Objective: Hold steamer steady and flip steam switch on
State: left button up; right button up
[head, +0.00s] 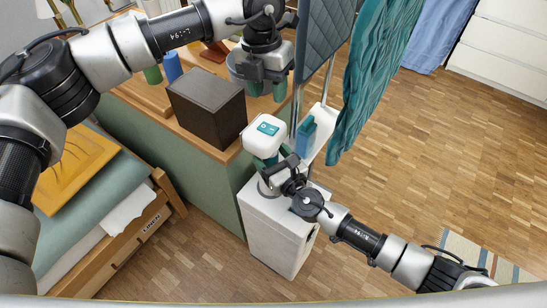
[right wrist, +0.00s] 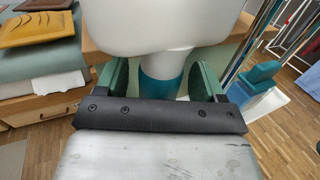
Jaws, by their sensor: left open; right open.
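The steamer's white rounded top (head: 265,136) carries a teal panel with a small white mark, probably the switch; whether it is on or off is too small to tell. Its underside and a teal-banded neck (right wrist: 161,88) show in the right wrist view. My right gripper (head: 270,164) is open just below the top. Its two green finger pads (right wrist: 160,80) stand on either side of the neck, with visible gaps. My left gripper (head: 266,90) is open, pointing down over the wooden counter behind the steamer, apart from it.
A dark box (head: 207,105) stands on the green cabinet's wooden top, left of the steamer. A teal garment (head: 372,75) and quilted board (head: 322,38) hang behind. A white bin-like body (head: 275,235) stands below. An open drawer (head: 125,245) holds linen.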

pick_arm(q)
jog(key=shift+c, duration=0.3)
pick_arm(e)
grip_shut()
pick_arm(q)
jog(key=shift+r+n, duration=0.1)
jog(key=shift+n, duration=0.2)
jog(key=c, duration=0.5)
jog(key=shift+w+a+r+n, duration=0.1)
jog(key=shift+w+r+n, duration=0.1)
jog(key=shift+n, duration=0.4)
jog(key=shift+c, duration=1.1)
jog(key=n, duration=0.2)
jog(key=r+n, duration=0.1)
jog(key=shift+w+a+r+n+h, duration=0.1)
jog(key=shift+w+a+n+h, duration=0.05)
jog(key=shift+a+n+h, duration=0.2)
grip_shut()
jog(key=r+n, duration=0.1)
jog(key=n, duration=0.2)
jog(key=a+r+n+g+h, duration=0.1)
jog(key=n, duration=0.3)
jog(key=w+r+n, duration=0.1)
jog(key=n, duration=0.3)
jog(key=shift+a+r+g, duration=0.15)
jog(key=shift+a+g, duration=0.1)
jog(key=shift+g, duration=0.05)
